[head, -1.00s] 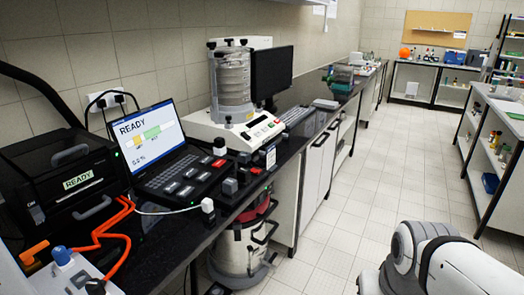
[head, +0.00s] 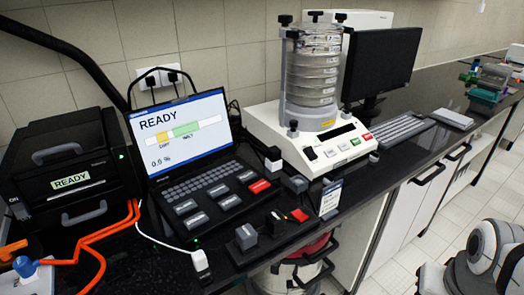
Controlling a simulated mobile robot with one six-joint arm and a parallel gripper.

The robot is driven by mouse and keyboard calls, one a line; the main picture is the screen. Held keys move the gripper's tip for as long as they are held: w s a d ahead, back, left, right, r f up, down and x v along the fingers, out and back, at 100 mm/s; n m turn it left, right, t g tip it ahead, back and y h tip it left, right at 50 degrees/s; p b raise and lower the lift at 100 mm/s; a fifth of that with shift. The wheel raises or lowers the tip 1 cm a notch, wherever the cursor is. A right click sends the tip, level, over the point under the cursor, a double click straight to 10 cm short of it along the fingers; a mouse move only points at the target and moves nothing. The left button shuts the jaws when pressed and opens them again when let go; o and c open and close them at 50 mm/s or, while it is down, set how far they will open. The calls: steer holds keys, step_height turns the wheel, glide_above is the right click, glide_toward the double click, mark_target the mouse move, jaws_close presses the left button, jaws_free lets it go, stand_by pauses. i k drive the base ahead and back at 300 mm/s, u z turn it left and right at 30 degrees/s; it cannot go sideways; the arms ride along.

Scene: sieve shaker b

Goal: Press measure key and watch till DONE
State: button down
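A laptop-like device (head: 170,190) stands open on the dark bench. Its screen (head: 180,135) reads READY, with a yellow and green bar and 0.0 %. Several dark keys with small labels (head: 218,190) and one red key (head: 260,187) sit on its lower deck. The labels are too small to read, so I cannot tell which is the measure key. A black box-shaped instrument (head: 70,160) to its left shows a READY label (head: 70,181). My gripper is not in view; only white and grey links of my arm show at the lower right.
A sieve shaker (head: 310,140) with stacked clear sieves stands right of the laptop, before a dark monitor (head: 380,62). Small blocks (head: 246,236) and a red-topped part (head: 298,215) lie near the bench front. Orange tubes (head: 95,240) run at left. Floor is clear at right.

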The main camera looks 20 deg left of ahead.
mark_target(222, 188)
steer(key=u, duration=0.4)
steer(key=i, duration=0.65)
steer(key=u, duration=0.4)
steer(key=k, duration=0.95)
steer(key=u, duration=0.15)
steer(key=i, duration=0.95)
steer(key=z, duration=0.05)
